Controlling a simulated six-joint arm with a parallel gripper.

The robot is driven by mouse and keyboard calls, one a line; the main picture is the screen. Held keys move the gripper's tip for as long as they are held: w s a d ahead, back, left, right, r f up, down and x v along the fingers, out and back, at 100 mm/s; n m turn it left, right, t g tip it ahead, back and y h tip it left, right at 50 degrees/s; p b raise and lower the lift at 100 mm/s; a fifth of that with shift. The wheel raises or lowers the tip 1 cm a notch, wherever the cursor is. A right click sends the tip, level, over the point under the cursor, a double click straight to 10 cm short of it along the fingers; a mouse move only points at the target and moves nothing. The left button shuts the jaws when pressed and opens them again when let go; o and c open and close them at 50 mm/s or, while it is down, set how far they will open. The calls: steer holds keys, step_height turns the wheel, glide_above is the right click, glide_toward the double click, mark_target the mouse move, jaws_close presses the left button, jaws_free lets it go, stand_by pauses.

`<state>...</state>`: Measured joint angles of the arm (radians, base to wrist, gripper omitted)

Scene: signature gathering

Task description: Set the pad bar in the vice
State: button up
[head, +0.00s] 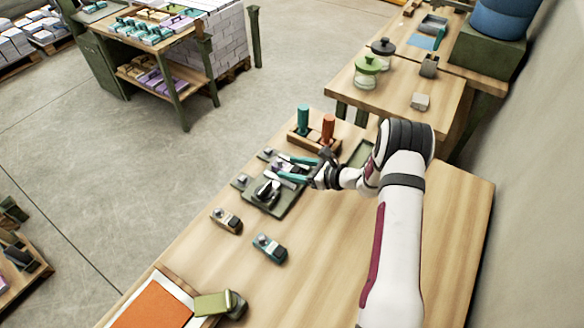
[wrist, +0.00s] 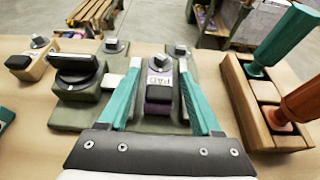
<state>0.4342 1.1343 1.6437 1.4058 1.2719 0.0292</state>
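The pad bar (wrist: 159,83), a small purple and dark grey block marked "PAD" with a metal knob behind it, stands on a green base in the wrist view. It shows as a small purple patch in the head view (head: 278,167). My gripper (wrist: 160,66) has its two teal fingers apart, one on each side of the bar. A gap shows at the left finger; contact on the right cannot be told. In the head view my gripper (head: 281,167) is over the back of the green vice-like fixture (head: 282,207), which carries a black round clamp (wrist: 75,68).
A wooden rack (wrist: 249,108) with a teal-handled and an orange-handled tool stands close on the right. Two small blocks, one wood-coloured (head: 226,220) and one teal (head: 269,248), lie in front of the fixture. The table's right side is clear.

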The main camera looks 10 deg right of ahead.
steer(key=v, duration=1.1)
steer(key=shift+s+d+r, duration=0.15)
steer(key=shift+s+d, duration=0.1)
steer(key=s+a+r+n+g, duration=0.7)
steer(key=s+a+r+n, duration=0.3)
steer(key=a+r, duration=0.3)
steer(key=s+r+n+g+h, duration=0.2)
steer(key=s+n+h, duration=0.5)
steer(key=s, duration=1.4)
steer(key=n, duration=0.4)
steer(key=shift+s+a+g+h, duration=0.35)
steer(key=shift+a+g+h, duration=0.05)
